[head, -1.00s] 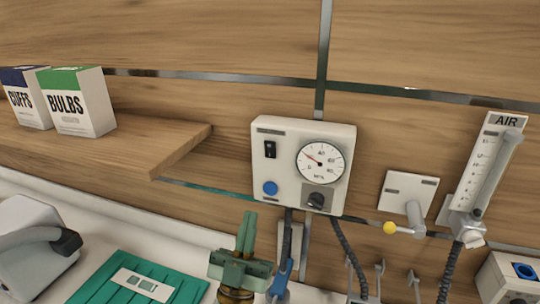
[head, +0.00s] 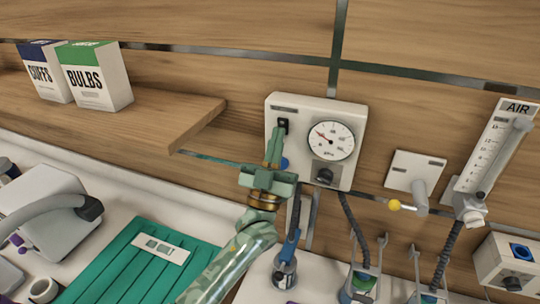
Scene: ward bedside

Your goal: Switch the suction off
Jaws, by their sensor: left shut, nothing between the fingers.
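The white suction unit (head: 303,108) is fixed to the wooden wall, with a round gauge (head: 328,140) and a dark knob (head: 324,176) below it. Its black rocker switch (head: 283,125) is at the upper left of its face. The blue button (head: 284,163) is partly hidden behind my gripper. My left gripper (head: 275,136) is shut and empty, its fingertips pointing up just below the switch and overlapping its lower edge in the view. I cannot tell whether they touch it. My right gripper is not in view.
A wooden shelf (head: 140,113) with CUFFS (head: 44,73) and BULBS (head: 94,78) boxes is at left. An AIR flowmeter (head: 493,160) and a wall outlet with a yellow-tipped lever (head: 408,206) are at right. Hoses hang below the unit.

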